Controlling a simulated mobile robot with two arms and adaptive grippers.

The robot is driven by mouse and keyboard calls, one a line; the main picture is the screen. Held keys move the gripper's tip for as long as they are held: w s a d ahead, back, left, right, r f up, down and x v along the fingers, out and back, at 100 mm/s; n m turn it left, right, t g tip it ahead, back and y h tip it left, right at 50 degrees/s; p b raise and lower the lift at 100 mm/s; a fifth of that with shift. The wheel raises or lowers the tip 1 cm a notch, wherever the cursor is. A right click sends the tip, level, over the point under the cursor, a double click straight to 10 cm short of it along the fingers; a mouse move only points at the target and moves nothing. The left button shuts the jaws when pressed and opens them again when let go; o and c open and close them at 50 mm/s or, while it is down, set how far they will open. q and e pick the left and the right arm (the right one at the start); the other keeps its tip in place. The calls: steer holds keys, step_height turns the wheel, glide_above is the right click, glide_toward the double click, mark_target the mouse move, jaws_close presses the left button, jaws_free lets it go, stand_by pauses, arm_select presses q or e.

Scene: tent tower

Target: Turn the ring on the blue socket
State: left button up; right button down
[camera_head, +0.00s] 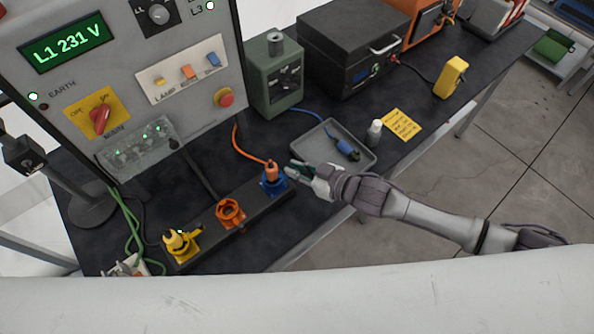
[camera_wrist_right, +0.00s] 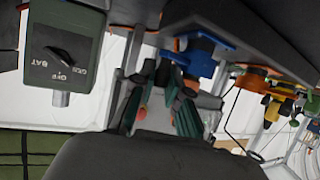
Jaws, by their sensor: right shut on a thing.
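The blue socket (camera_head: 273,186) sits at the right end of a dark strip on the bench. An orange plug (camera_head: 271,170) with an orange cable stands in it. My right gripper (camera_head: 290,171) comes in from the right, with its fingertips at the right side of the blue socket. It is shut on the socket's ring, which the fingers mostly hide. In the right wrist view the blue socket (camera_wrist_right: 203,57) appears just beyond the dark fingers of my right gripper (camera_wrist_right: 165,72). The ring's exact angle cannot be told. My left gripper is not in view.
An orange socket (camera_head: 230,213) and a yellow socket (camera_head: 182,245) share the strip. A grey tray (camera_head: 308,131) with a blue connector (camera_head: 347,149) lies behind my right gripper, near a white bottle (camera_head: 374,132). A green box (camera_head: 275,80) and control panel stand at the back.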

steer(key=shift+w+a+n+g+y+b, duration=0.2)
steer(key=shift+w+n+g+y+b, duration=0.3)
steer(key=shift+n+g, duration=0.45)
steer(key=shift+w+a+n+g+y+b, duration=0.15)
steer(key=shift+w+n+g+y+b, duration=0.35)
steer(key=shift+n+g, duration=0.5)
steer(key=shift+w+a+n+g+y+b, duration=0.2)
steer(key=shift+w+n+g+y+b, duration=0.25)
steer(key=shift+n+g, duration=0.5)
steer(key=shift+g, duration=0.4)
steer(key=c, duration=1.5)
jaws_free()
steer(key=shift+o, duration=0.3)
steer(key=shift+w+a, duration=0.1)
steer(key=shift+a, duration=0.05)
steer(key=v, duration=1.2)
